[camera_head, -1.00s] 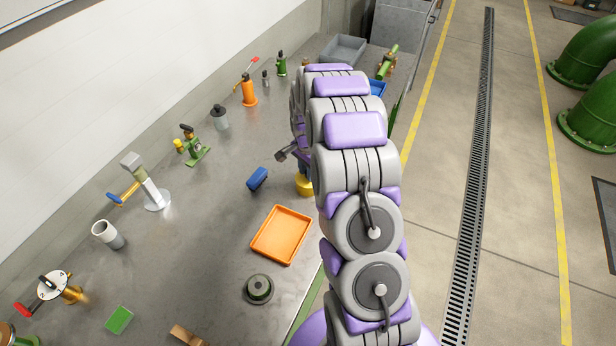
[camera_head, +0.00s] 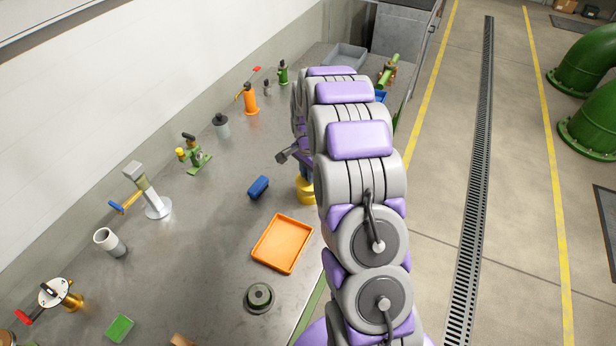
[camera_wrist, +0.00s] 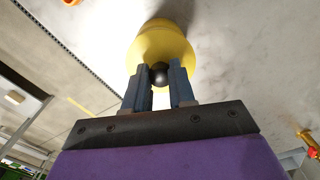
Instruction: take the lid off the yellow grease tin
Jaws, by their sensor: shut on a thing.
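The yellow grease tin (camera_head: 305,193) stands on the grey bench near its right edge, just left of my arm and partly hidden by it. In the wrist view, the yellow lid (camera_wrist: 162,45) faces me with a round black knob (camera_wrist: 160,74) at its middle. My gripper (camera_wrist: 161,69) is shut on this knob, one finger on each side. I cannot tell whether there is a gap between lid and tin.
A blue block-like item (camera_head: 258,187) lies left of the tin, and an orange tray (camera_head: 282,244) lies nearer. Several tools and bottles stand along the wall. The middle of the bench is clear.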

